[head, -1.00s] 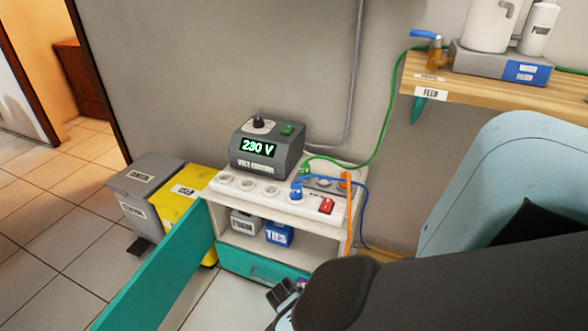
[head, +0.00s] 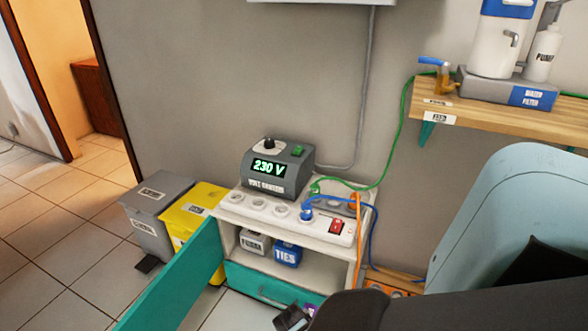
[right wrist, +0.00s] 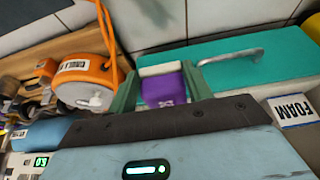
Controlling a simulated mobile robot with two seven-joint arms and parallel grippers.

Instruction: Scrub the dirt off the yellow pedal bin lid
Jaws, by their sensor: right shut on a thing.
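The yellow pedal bin (head: 208,192) stands on the floor between a grey bin and an open teal cabinet door, which hides part of its front. Its lid carries a white label; I cannot make out dirt at this distance. My right gripper (right wrist: 165,88) is shut on a purple block with a pale end (right wrist: 164,91), seen between its two green fingers in the right wrist view. In the head view this gripper is at the bottom edge, mostly hidden by my dark arm, to the right of the bin and apart from it. My left gripper is not in view.
A cabinet holds a 230 V unit (head: 276,168), a socket strip (head: 285,216) with blue, green and orange cables, and small boxes. Its teal door (head: 180,280) stands open beside the bin. A grey bin (head: 150,225) adjoins.

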